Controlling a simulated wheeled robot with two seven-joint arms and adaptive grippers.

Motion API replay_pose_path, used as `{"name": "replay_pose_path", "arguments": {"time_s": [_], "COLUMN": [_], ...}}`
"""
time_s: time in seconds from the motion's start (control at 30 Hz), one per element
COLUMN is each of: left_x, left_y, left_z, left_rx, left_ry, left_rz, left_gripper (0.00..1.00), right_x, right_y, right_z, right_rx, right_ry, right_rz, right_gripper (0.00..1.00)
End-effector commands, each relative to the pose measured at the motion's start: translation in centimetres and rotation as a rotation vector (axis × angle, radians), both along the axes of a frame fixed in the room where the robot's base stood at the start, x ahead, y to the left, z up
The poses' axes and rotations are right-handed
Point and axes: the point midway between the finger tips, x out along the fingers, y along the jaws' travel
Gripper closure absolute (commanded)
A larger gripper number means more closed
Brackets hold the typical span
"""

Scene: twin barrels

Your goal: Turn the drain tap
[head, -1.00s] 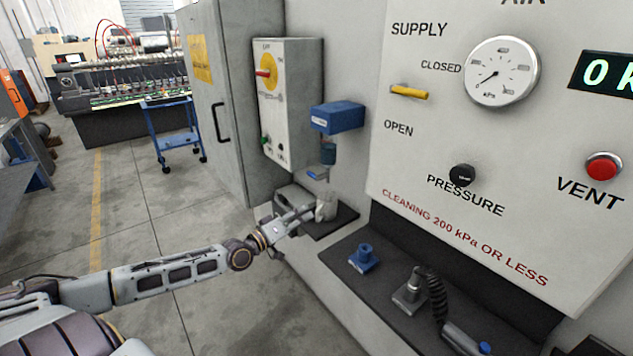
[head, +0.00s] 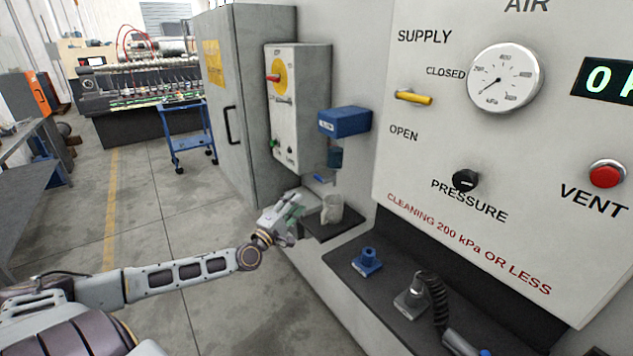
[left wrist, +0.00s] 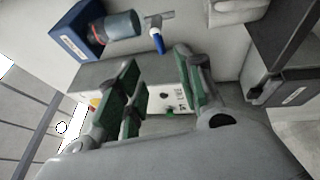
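The drain tap (head: 320,179) has a small blue lever and sits below the clear bowl (head: 334,157) of a blue filter unit (head: 344,120) on the wall. In the left wrist view the tap's blue lever (left wrist: 157,40) hangs from a grey stub just beyond the fingertips. My left gripper (head: 289,207) is below and left of the tap, apart from it. In the left wrist view its green-padded fingers (left wrist: 158,75) are spread with nothing between them. My right gripper is not in view.
A pale cup (head: 332,209) stands on a dark shelf (head: 345,222) right of my left gripper. A white switch box (head: 297,110) hangs left of the filter unit. A blue fitting (head: 367,261) stands on the lower ledge.

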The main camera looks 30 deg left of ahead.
Motion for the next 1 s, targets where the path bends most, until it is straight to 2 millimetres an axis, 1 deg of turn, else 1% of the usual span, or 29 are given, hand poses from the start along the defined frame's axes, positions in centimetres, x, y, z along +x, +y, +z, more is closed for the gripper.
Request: {"name": "replay_pose_path", "arguments": {"time_s": [0.17, 0.4, 0.53, 0.77, 1.0], "left_x": [0.0, 0.1, 0.3, 1.0, 2.0], "left_y": [0.0, 0.0, 0.0, 0.1, 0.0], "left_z": [0.0, 0.0, 0.0, 0.1, 0.4], "left_rx": [-0.001, 0.0, 0.0, 0.002, 0.0], "left_ry": [0.0, 0.0, 0.001, 0.0, -0.001], "left_rz": [-0.001, -0.001, -0.001, 0.0, 0.0], "left_gripper": [0.63, 0.63, 0.63, 0.63, 0.63], "right_x": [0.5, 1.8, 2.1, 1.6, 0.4], "right_y": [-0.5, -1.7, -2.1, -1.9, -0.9], "right_z": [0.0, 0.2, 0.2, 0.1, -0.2], "right_rx": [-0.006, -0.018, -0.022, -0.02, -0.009], "right_ry": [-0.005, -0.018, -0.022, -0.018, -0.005], "right_rz": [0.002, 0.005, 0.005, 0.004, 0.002], "right_gripper": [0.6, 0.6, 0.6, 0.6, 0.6]}}
